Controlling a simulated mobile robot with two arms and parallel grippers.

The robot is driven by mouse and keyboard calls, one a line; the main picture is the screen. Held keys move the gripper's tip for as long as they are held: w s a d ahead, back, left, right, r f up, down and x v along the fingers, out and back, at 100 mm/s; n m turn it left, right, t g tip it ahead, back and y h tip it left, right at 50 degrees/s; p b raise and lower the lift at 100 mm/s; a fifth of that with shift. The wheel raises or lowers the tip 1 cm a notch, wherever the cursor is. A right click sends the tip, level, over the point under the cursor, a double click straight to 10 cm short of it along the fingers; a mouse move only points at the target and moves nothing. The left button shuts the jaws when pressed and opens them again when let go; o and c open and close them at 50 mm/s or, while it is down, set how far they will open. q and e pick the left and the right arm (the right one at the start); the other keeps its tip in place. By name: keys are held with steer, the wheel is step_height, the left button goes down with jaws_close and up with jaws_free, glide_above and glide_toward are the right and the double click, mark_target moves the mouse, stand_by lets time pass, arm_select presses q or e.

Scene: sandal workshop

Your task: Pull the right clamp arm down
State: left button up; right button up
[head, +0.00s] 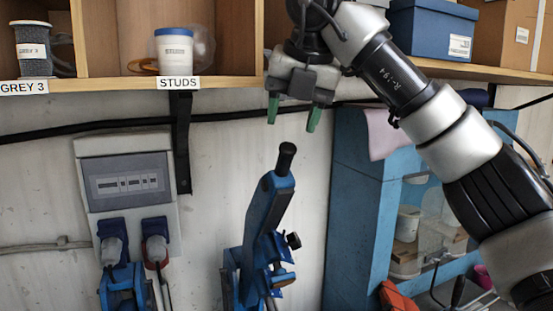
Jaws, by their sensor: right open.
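The right clamp arm (267,210) is a blue lever with a black knob on top. It stands raised and leans slightly right, at the centre bottom of the head view. Its lower end runs into a blue clamp frame at the picture's bottom edge. My right gripper (294,116) hangs above the knob with its green-tipped fingers pointing down. The fingers are apart with nothing between them, and a gap separates them from the knob. Another blue clamp part (124,288) shows at the bottom left, mostly cut off. My left gripper is not in view.
A wooden shelf (225,82) with a white tub (175,50) and a blue box (432,28) runs across the top. A grey electrical box (128,182) with plugs hangs on the left wall. A blue cabinet (355,210) stands right of the clamp.

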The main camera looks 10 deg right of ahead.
mark_target(291, 148)
steer(key=f+p, duration=0.1)
steer(key=f, duration=0.1)
steer(key=w+f+p, duration=0.1)
steer(key=f, duration=0.2)
steer(key=shift+d, duration=0.1)
steer(key=x, duration=0.1)
steer(key=p+x, duration=0.1)
steer(key=x, duration=0.1)
steer(key=shift+w+f, duration=0.15)
steer(key=shift+w, duration=0.25)
steer(key=shift+w+a+f, duration=0.15)
steer(key=shift+a+f, duration=0.1)
steer(key=shift+f, duration=0.05)
steer(key=shift+s+r, duration=0.1)
steer(key=shift+s, duration=0.1)
steer(key=shift+d, duration=0.1)
steer(key=shift+c, duration=1.1)
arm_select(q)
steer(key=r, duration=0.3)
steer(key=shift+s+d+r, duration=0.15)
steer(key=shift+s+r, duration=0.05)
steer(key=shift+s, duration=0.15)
arm_select(e)
jaws_close()
